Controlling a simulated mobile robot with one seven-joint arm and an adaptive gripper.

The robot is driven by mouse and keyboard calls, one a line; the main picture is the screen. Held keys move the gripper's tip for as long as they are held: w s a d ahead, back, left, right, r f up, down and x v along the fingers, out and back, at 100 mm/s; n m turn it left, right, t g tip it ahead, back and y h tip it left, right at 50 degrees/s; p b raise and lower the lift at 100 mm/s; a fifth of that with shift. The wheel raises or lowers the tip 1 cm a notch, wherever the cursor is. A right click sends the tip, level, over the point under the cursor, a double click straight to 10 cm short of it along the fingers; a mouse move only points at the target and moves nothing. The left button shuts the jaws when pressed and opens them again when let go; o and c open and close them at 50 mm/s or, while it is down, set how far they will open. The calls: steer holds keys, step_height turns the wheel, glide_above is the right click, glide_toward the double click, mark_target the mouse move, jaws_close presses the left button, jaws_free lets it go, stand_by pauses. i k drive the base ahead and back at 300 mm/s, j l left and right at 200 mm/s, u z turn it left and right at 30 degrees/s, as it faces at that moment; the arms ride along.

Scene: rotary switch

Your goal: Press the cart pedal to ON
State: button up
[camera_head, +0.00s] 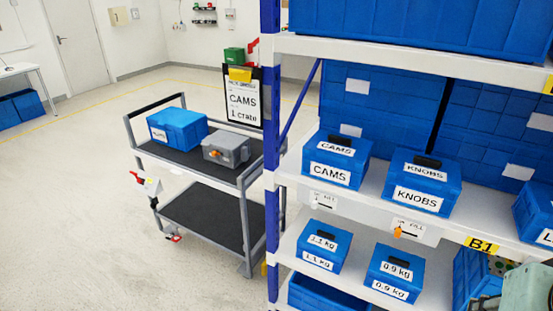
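The cart (244,214) stands left of the shelf rack, with two dark decks and a grey frame. A small red part (173,238) shows low at its front left corner, by the caster; it looks like the pedal, but it is too small to read its position or any ON mark. A pale box with a red lever (148,184) sits higher on the same left side. My gripper is not in view, so its distance from the cart cannot be told.
A blue crate (177,127) and a grey case (226,150) sit on the cart's top deck. A CAMS sign (243,104) stands behind. The shelf rack (272,205) with labelled blue boxes fills the right. Open floor (70,220) lies left of the cart.

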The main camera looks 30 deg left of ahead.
mark_target(173, 237)
steer(key=u, duration=2.15)
steer(key=i+j, duration=0.25)
steer(key=i, duration=0.65)
steer(key=i+j+u, duration=0.1)
steer(key=i, duration=0.75)
steer(key=i+j, duration=0.3)
steer(key=i, duration=0.6)
steer(key=i+j, duration=0.15)
steer(key=i, duration=0.7)
steer(key=j+u, duration=0.05)
